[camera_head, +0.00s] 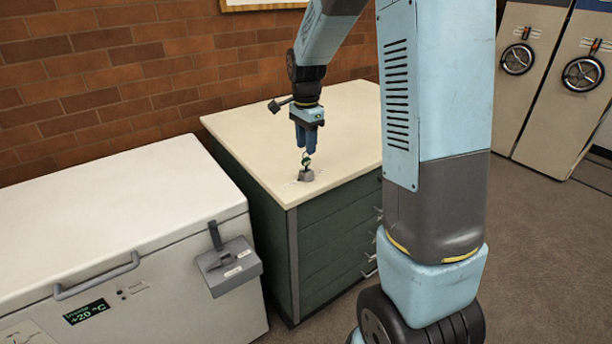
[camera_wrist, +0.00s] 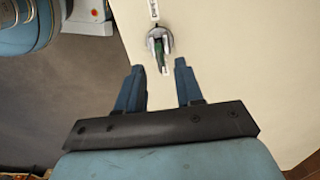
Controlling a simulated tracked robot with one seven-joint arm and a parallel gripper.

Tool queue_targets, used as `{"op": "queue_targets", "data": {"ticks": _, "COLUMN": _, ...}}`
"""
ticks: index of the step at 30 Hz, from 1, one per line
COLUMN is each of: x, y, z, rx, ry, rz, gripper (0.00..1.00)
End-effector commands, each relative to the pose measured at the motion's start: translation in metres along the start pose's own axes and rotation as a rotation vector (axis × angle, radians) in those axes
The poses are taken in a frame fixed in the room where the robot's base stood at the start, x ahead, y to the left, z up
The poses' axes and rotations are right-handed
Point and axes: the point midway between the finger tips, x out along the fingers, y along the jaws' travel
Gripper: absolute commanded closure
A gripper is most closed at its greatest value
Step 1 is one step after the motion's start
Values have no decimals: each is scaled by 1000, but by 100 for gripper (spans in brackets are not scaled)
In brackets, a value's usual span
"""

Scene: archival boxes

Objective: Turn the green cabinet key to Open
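The green key (camera_head: 306,159) stands upright in a grey lock (camera_head: 306,175) on the top of the green cabinet (camera_head: 255,165). In the wrist view the key (camera_wrist: 162,55) shows as a narrow green strip in the round grey lock (camera_wrist: 167,38), with a small white label (camera_wrist: 154,10) behind it. My gripper (camera_head: 306,148) points down just above the key. In the wrist view its two blue fingers (camera_wrist: 159,67) are apart, with the key between and slightly beyond their tips. The label's wording is too small to read.
A white chest freezer (camera_head: 110,220) with a grey latch box (camera_head: 228,267) stands left of the cabinet. A brick wall (camera_head: 120,70) runs behind. Shelving units with handwheels (camera_head: 517,60) stand at the far right. The cabinet top around the lock is clear.

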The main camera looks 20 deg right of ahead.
Motion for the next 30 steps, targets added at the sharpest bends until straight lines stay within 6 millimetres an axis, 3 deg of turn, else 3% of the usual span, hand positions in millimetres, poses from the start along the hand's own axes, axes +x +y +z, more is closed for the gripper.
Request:
{"op": "queue_targets", "data": {"ticks": 15, "x": 44, "y": 0, "z": 0, "rx": -2, "ry": 0, "rz": 1, "gripper": 64}}
{"op": "queue_targets", "data": {"ticks": 29, "x": 49, "y": 0, "z": 0, "rx": -2, "ry": 0, "rz": 0, "gripper": 64}}
{"op": "queue_targets", "data": {"ticks": 30, "x": 49, "y": 0, "z": 0, "rx": -2, "ry": 0, "rz": 0, "gripper": 68}}
